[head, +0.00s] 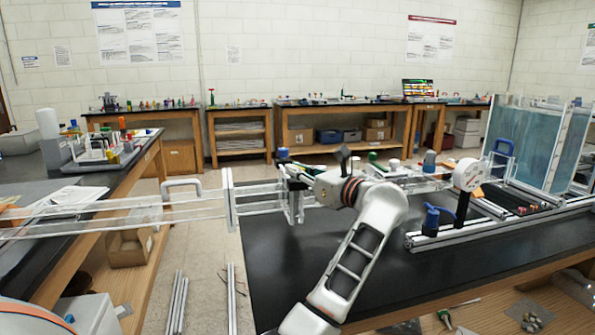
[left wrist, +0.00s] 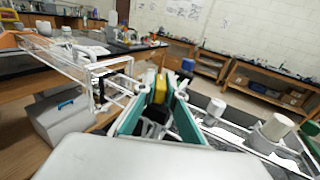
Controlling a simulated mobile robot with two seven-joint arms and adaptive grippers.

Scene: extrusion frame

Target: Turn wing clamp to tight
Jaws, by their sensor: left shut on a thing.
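My left gripper (head: 294,196) is at the near end of the clear rail frame in the head view, over the left edge of the black table. In the left wrist view its teal-lined fingers (left wrist: 158,105) are shut on a yellow and dark piece (left wrist: 160,88). This may be the wing clamp; its shape and turn angle are mostly hidden by the fingers. A blue knob (head: 283,153) stands just behind the gripper; it also shows in the left wrist view (left wrist: 188,65). My right gripper is in neither view.
Clear rails (head: 120,215) with a white handle (head: 182,184) stretch left across the aisle. A metal extrusion frame (head: 480,235) with a blue clamp-like part (head: 437,217) and a white round dial (head: 467,175) lies right. The black tabletop (head: 275,270) is bare at front left.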

